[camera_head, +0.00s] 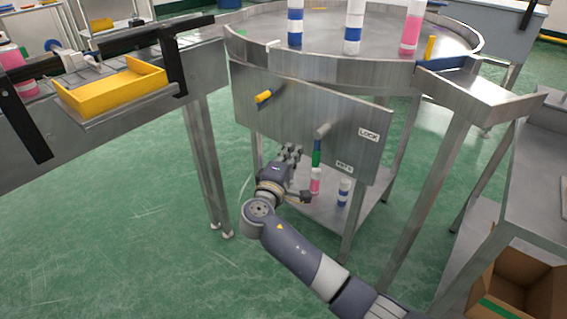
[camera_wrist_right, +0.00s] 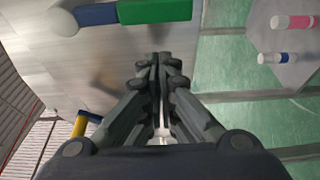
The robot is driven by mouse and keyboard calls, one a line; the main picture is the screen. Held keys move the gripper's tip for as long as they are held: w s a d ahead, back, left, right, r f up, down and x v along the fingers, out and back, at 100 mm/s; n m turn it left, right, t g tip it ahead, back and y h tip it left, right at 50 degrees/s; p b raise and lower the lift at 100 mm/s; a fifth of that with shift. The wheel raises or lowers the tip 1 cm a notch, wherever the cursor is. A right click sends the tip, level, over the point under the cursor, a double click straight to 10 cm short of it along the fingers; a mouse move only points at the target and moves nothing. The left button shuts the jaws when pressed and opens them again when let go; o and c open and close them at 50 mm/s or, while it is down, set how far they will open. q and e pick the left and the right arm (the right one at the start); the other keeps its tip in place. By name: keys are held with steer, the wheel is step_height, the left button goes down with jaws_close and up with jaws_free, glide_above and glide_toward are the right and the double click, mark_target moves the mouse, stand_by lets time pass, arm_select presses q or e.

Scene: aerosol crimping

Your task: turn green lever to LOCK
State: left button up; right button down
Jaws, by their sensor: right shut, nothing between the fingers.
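The green lever (camera_head: 316,156) hangs from a round pale pivot knob (camera_head: 322,130) on the grey metal panel and points down. In the right wrist view, the lever's green part (camera_wrist_right: 155,10) and blue part (camera_wrist_right: 97,14) lie along the top, beside the pale knob (camera_wrist_right: 60,22). The LOCK label (camera_head: 369,135) is on the panel to the right of the knob. A second label (camera_head: 344,167), too small to read surely, is lower down. My right gripper (camera_head: 293,150) is shut and empty, just left of the lever and apart from it. It also shows in the wrist view (camera_wrist_right: 160,58).
A yellow-tipped handle (camera_head: 263,97) sticks out of the panel at upper left. Bottles stand on the round table (camera_head: 290,68) above and on the lower shelf (camera_head: 328,205). A yellow tray (camera_head: 110,92) is at left; an open cardboard box (camera_head: 515,285) is at lower right.

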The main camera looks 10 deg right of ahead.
arm_select(q)
steer(key=shift+f, duration=0.7)
arm_select(e)
steer(key=shift+s+d, duration=0.45)
steer(key=shift+s, duration=0.25)
steer(key=shift+s+d, duration=0.45)
steer(key=shift+s, duration=0.2)
arm_select(q)
steer(key=shift+d, duration=0.1)
arm_select(e)
steer(key=shift+w, duration=0.1)
